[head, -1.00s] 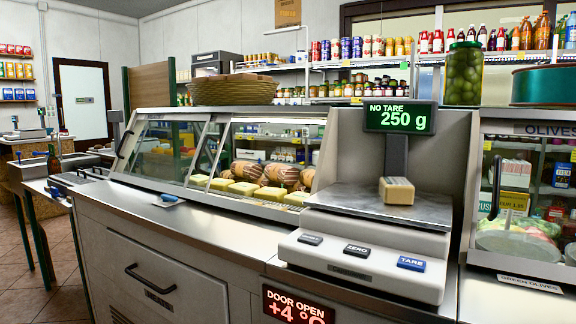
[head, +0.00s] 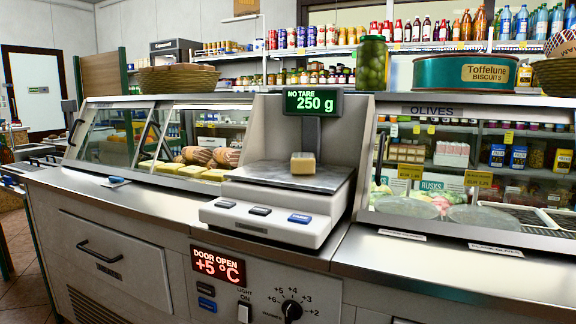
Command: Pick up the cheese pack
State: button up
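A small tan pack (head: 303,164), which looks like the cheese pack, sits on the metal plate of the counter scale (head: 290,178). The scale's display (head: 313,101) reads "NO TARE 250 g". Several yellow packs (head: 192,171) also lie inside the glass display case to the left, beside brown wrapped meats (head: 225,157). My gripper is not in view, so its state does not show.
A door display (head: 218,267) reads "DOOR OPEN +5 °C". A pickle jar (head: 372,64), a green biscuit tin (head: 465,72) and a basket (head: 178,79) stand on the upper ledge.

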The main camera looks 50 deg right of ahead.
aim_at(301, 163)
jog(key=u, duration=0.4)
jog(key=i, duration=0.45)
jog(key=z, duration=2.45)
jog(key=k, duration=1.2)
jog(key=u, duration=0.8)
jog(key=i, duration=0.9)
jog(key=z, duration=0.25)
